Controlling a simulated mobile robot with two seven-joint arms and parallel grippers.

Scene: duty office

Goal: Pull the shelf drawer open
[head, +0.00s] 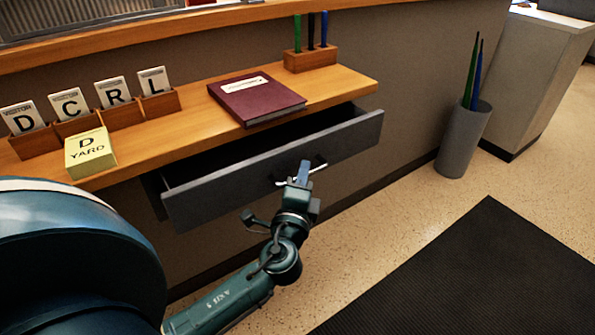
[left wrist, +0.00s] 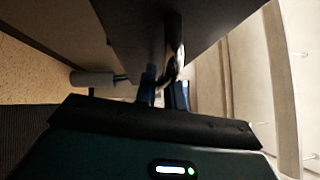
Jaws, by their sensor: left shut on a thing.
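The shelf drawer (head: 275,172) is grey and sits under the wooden shelf (head: 345,84). It stands partly pulled out, with its dark inside showing. Its metal bar handle (head: 317,168) is on the front panel. My left gripper (head: 303,173) is at the handle and shut on it. In the left wrist view, my left gripper's fingers (left wrist: 164,92) close around the handle (left wrist: 174,55), with the dark drawer front (left wrist: 135,25) just beyond. My right gripper is not in view.
On the shelf are a maroon book (head: 256,99), a card rack (head: 122,115), a yellow block (head: 90,153) and a pen holder (head: 310,59). A grey bin (head: 463,140) with long sticks stands at right. A dark mat (head: 470,275) lies on open floor.

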